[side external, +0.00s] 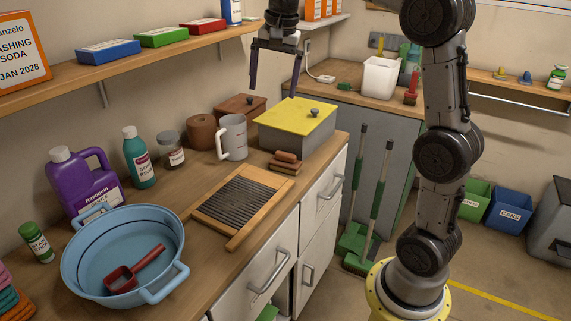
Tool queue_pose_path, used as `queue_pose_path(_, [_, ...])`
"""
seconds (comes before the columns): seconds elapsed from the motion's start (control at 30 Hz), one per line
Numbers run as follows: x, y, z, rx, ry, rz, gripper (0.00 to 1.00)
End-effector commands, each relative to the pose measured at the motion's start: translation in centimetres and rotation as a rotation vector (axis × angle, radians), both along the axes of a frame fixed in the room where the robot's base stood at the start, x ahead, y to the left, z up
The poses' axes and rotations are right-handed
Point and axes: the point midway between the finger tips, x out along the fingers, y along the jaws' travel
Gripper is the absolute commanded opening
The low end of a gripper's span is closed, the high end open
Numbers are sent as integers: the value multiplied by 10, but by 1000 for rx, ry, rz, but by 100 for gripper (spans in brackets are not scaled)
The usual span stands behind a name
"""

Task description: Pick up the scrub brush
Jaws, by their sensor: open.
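My gripper (274,88) hangs at the top centre, fingers pointing down and spread apart, with nothing between them. It is above and behind the grey box with the yellow lid. I cannot tell for sure which thing is the scrub brush. A small stack of brown oblong pieces (285,162) lies on the wooden counter in front of that box; their detail is too small to read. A red upright item with a broader base (411,88) stands on the back counter, right of a white tub, and may be a brush. The gripper touches neither.
The yellow-lidded box (296,122), grey jug (233,138) and washboard (240,205) crowd the counter (195,263). A blue basin (80,262) holds a red scoop (135,270). A wall shelf (150,50) runs at upper left. Long green-headed tools (370,190) lean against the back cabinet.

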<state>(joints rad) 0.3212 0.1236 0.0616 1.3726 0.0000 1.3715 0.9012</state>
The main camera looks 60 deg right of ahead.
Motion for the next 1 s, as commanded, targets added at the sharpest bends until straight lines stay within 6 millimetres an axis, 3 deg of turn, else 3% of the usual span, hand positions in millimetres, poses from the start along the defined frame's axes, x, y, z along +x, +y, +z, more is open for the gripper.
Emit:
queue_pose_path(0.1, [31,-44,-31,29,57,-105,100])
queue_pose_path(0.2, [46,-77,-59,46,97,-161,100])
queue_pose_path(0.4, [51,-117,-111,81,173,-226,100])
queue_pose_path(0.57, [45,-128,-129,93,196,-248,100])
queue_pose_path(1.0, [45,-127,-200,92,194,-246,100])
